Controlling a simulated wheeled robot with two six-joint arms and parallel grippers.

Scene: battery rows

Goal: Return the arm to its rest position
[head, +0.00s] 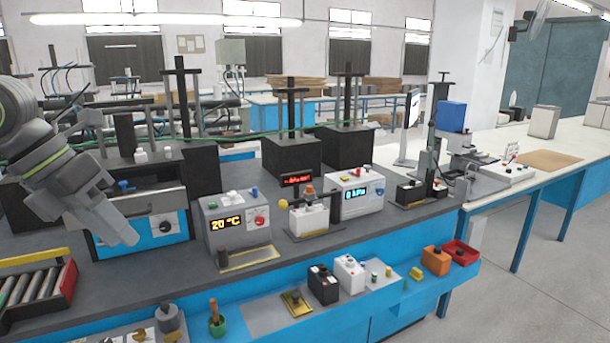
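My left arm comes in from the left edge, and its grey gripper (116,226) hangs in the air, angled down and to the right. It is in front of the blue-fronted oven-like box (160,228) on the bench. I see no object in it, but the angle hides whether its fingers are apart. My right gripper is out of view.
On the dark bench stand a 20 °C unit (240,224) and a white display unit (356,192). A black battery (323,285) and a white battery (349,273) stand on the lower front ledge. A roller rack (36,290) is below the gripper at left.

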